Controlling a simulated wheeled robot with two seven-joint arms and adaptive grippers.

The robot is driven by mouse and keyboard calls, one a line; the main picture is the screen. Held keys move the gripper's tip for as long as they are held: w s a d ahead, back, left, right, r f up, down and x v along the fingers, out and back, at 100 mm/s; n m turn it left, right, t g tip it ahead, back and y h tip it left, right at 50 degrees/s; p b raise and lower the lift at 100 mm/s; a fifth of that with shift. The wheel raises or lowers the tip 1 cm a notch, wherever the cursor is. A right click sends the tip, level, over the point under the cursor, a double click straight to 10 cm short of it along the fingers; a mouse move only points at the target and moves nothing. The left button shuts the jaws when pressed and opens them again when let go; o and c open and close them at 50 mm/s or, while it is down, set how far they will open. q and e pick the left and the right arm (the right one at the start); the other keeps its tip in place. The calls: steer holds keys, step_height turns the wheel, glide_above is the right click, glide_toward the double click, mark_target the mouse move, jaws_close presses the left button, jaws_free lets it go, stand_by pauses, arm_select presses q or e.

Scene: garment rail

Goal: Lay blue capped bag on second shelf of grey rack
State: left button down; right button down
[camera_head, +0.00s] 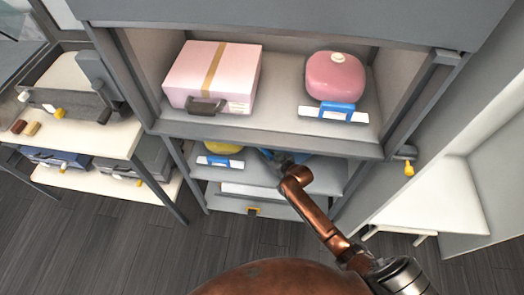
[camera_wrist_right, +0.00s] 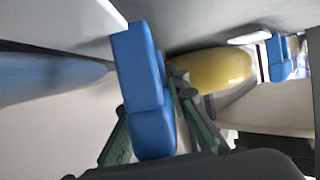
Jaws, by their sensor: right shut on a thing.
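The grey rack (camera_head: 270,138) stands ahead, with an upper shelf and a lower second shelf (camera_head: 235,176). My right gripper (camera_head: 274,157) reaches into the second shelf, under the upper board. In the right wrist view it is shut on a blue block (camera_wrist_right: 145,85), which looks like the bag's grip. The blue capped bag (camera_wrist_right: 45,76) shows as a rounded blue body at the left there. In the head view only a bit of blue (camera_head: 298,155) shows behind my gripper. The bag's cap is hidden, and contact with the shelf cannot be told. My left gripper is not in view.
A yellow bag (camera_head: 222,147) with a blue-and-white tag lies left on the second shelf. A pink box (camera_head: 213,75) and a pink capped bag (camera_head: 335,76) sit on the upper shelf. Side posts and the upper board bound the opening. A table with cases stands left.

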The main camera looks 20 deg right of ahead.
steer(key=shift+s+f, duration=0.15)
steer(key=shift+f, duration=0.25)
steer(key=shift+f, duration=0.3)
steer(key=shift+s+f, duration=0.1)
steer(key=c, duration=2.1)
jaws_free()
steer(key=shift+d, duration=0.1)
steer(key=o, duration=0.4)
steer(key=shift+r, duration=0.2)
steer(key=shift+c, duration=0.2)
steer(key=v, duration=1.1)
steer(key=shift+s+d+r, duration=0.1)
steer(key=shift+s+r, duration=0.1)
steer(key=shift+s, duration=0.05)
